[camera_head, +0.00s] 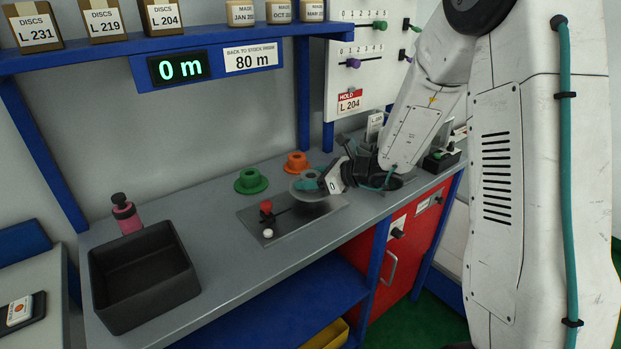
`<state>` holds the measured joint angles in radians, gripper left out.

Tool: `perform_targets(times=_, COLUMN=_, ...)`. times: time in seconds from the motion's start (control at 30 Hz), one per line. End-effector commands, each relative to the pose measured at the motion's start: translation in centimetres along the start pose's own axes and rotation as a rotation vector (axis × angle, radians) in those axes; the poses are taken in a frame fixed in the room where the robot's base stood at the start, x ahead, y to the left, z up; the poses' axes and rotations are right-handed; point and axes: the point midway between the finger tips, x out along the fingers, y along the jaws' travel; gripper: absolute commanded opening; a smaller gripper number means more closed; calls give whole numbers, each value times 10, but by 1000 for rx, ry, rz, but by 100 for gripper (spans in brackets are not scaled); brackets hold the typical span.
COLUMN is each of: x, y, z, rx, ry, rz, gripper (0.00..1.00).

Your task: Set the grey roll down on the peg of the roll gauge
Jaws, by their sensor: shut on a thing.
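My gripper (312,181) is shut on the grey roll (297,186), with a teal part showing at the roll. I hold the roll low over the right part of a flat dark plate, which looks like the roll gauge (277,229). The gauge carries a red knob (266,206) and a white button (268,233) on its left part. A dark shadow lies on the plate below the roll. The peg is hidden or too small to make out. I cannot tell whether the roll touches the peg.
A green flanged piece (250,184) and an orange one (296,165) stand close behind the gauge. A black open bin (142,275) and a pink bottle (127,218) are at the bench's left. The bench (215,222) between bin and gauge is clear.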

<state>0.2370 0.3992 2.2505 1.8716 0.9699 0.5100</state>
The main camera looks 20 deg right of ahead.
Motion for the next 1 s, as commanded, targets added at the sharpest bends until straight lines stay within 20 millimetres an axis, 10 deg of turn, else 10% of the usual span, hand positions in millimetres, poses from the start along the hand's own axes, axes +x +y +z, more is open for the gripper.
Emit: perform_targets(times=1.0, x=7, y=0, z=-16, rx=0, ry=-1, rz=0, gripper=27)
